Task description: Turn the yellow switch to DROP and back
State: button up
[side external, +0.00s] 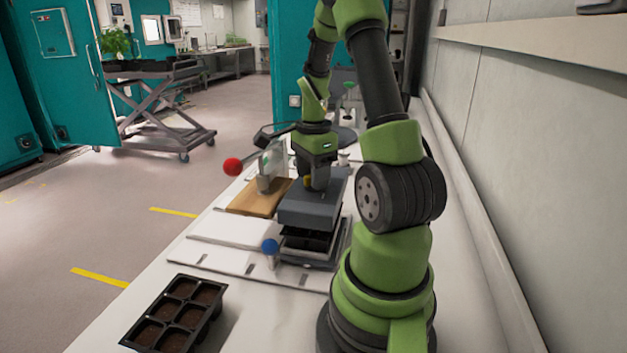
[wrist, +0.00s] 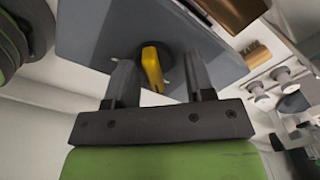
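The yellow switch (wrist: 152,68) sits on top of a grey box-shaped device (wrist: 95,35). In the side view the device (side external: 308,208) stands on the white bench, and a small bit of the yellow switch (side external: 308,182) shows at the gripper's tip. My gripper (wrist: 158,75) points down over the device. Its two fingers stand apart on either side of the switch, with gaps visible between them and it. In the side view my gripper (side external: 317,178) is low at the device's top. No DROP marking can be read.
A black seedling tray (side external: 178,312) with soil lies at the bench's front left. Another black tray (side external: 308,240) is under the device. A blue ball knob (side external: 270,246), a red ball knob (side external: 233,166) and a wooden block (side external: 258,197) stand close by. A wall runs along the right.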

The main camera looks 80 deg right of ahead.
jog(key=shift+s+a+r, duration=0.1)
jog(key=shift+r, duration=1.75)
jog(key=shift+s+a+r, duration=0.1)
jog(key=shift+r, duration=1.75)
jog(key=shift+w+a+r+n, duration=0.2)
jog(key=shift+a+n, duration=0.1)
jog(key=w+a+r+n+t, duration=0.2)
jog(key=a+r+n, duration=0.1)
jog(key=a+n, duration=0.3)
jog(key=w+a+r+n+t, duration=0.1)
jog(key=w+a+r+n, duration=0.1)
jog(key=a+r+n, duration=0.35)
jog(key=s+a+n+t+y, duration=0.2)
jog(key=s+a+n+t, duration=0.2)
jog(key=a+n, duration=0.7)
jog(key=s+a, duration=0.1)
jog(key=a, duration=0.1)
jog(key=shift+a, duration=0.35)
